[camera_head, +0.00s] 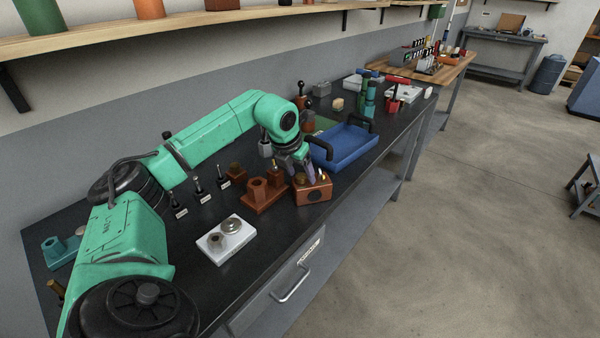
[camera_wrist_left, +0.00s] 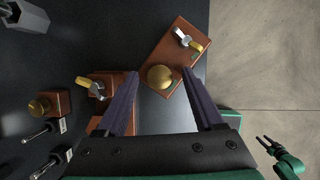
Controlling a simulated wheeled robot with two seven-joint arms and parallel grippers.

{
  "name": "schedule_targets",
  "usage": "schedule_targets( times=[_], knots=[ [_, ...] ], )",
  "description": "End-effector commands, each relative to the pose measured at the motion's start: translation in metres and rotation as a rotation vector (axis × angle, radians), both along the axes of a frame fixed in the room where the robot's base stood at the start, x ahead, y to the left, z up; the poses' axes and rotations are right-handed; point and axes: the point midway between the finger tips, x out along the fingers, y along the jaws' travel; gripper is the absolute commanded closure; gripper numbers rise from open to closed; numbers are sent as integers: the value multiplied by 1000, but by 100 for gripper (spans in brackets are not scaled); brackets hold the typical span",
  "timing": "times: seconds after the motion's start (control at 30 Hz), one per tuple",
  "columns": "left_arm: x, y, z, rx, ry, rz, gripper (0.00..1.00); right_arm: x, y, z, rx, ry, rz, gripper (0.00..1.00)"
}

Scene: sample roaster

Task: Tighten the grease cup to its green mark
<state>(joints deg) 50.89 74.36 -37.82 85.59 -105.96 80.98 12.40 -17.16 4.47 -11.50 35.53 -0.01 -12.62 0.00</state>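A rust-brown block (camera_head: 314,193) sits near the front edge of the black bench. In the left wrist view, this block (camera_wrist_left: 165,52) carries a domed brass cap (camera_wrist_left: 160,77), probably the grease cup, and a grey and brass fitting (camera_wrist_left: 187,41). My left gripper (camera_head: 299,178) is over the block. In the left wrist view its fingers (camera_wrist_left: 160,73) are spread either side of the cap, with a gap on both sides. My right gripper (camera_wrist_left: 263,138) appears small at the lower right, open and empty, over the floor.
A white tray (camera_head: 225,240) with small parts lies nearer. A blue tray (camera_head: 343,147) is behind right. Several small labelled tools (camera_head: 198,187) stand left. Bare bench lies between the white tray and brown blocks.

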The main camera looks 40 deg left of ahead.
Motion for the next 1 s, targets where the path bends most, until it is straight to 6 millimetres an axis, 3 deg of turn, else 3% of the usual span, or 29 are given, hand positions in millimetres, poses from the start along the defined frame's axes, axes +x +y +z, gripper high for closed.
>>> schedule_targets(
  times=[0.27,0.7,0.8,1.0],
  knots=[
    [-4,0,10,0,0,0,31,0,0,-2,-1,0,0,50],
    [-49,-7,120,0,-4,-1,31,0,-2,0,-3,0,0,50],
    [-54,-7,132,0,-2,0,31,0,-2,1,-3,0,0,50],
    [-56,-7,135,0,1,0,31,0,-2,0,-3,0,0,50]
  ],
)
